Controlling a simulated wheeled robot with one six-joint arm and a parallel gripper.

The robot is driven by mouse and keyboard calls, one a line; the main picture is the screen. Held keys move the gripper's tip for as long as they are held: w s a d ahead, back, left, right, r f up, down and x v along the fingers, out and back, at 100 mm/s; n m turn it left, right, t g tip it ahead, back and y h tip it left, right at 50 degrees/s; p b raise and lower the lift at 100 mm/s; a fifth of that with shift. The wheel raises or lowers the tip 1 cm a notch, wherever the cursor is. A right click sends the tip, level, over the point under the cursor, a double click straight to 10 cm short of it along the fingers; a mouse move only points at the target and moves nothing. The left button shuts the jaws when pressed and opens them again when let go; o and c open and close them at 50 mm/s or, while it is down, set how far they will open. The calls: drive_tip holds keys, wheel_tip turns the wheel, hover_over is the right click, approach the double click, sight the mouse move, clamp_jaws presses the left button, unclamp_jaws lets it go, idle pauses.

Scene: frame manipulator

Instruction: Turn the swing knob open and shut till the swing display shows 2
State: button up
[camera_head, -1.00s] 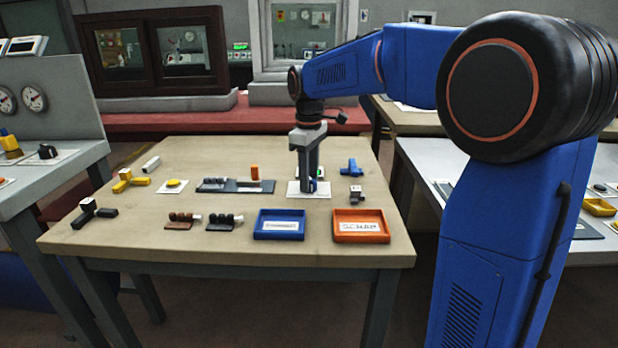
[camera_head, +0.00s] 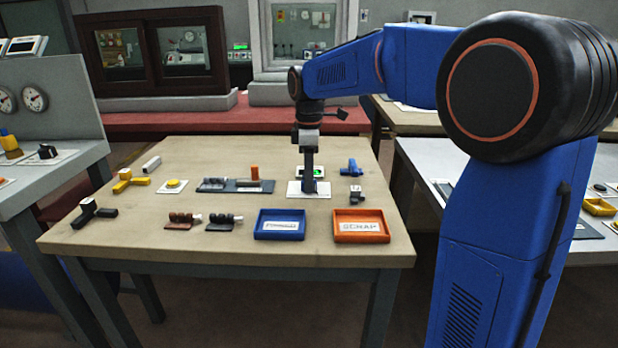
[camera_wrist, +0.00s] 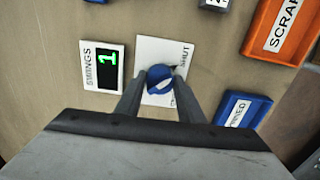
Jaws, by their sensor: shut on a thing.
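The blue swing knob (camera_wrist: 159,75) sits on a white plate (camera_wrist: 148,50) in the wrist view, with the word SHUT at the plate's upper right. A small dark mark shows at the knob's upper right, towards that word. My gripper (camera_wrist: 160,92) is shut on the knob, one finger on each side. In the head view my gripper (camera_head: 309,188) points straight down over the white plate (camera_head: 295,190) and hides the knob. The swing display (camera_wrist: 108,67), labelled SWINGS, shows a green 1. Its green light (camera_head: 317,171) shows behind my gripper in the head view.
A blue tray (camera_head: 279,235) and an orange SCRAP tray (camera_head: 361,237) stand at the table's front edge. A small grey block (camera_head: 355,194) and a blue piece (camera_head: 351,167) lie to the right. A dark fixture with an orange peg (camera_head: 255,173) stands to the left.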

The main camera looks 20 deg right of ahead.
drive_tip(key=o, duration=1.1)
drive_tip(key=shift+c, duration=0.2)
drive_tip(key=shift+r, duration=0.1)
wheel_tip(320, 180, up, 17)
drive_tip(key=shift+r, duration=0.15)
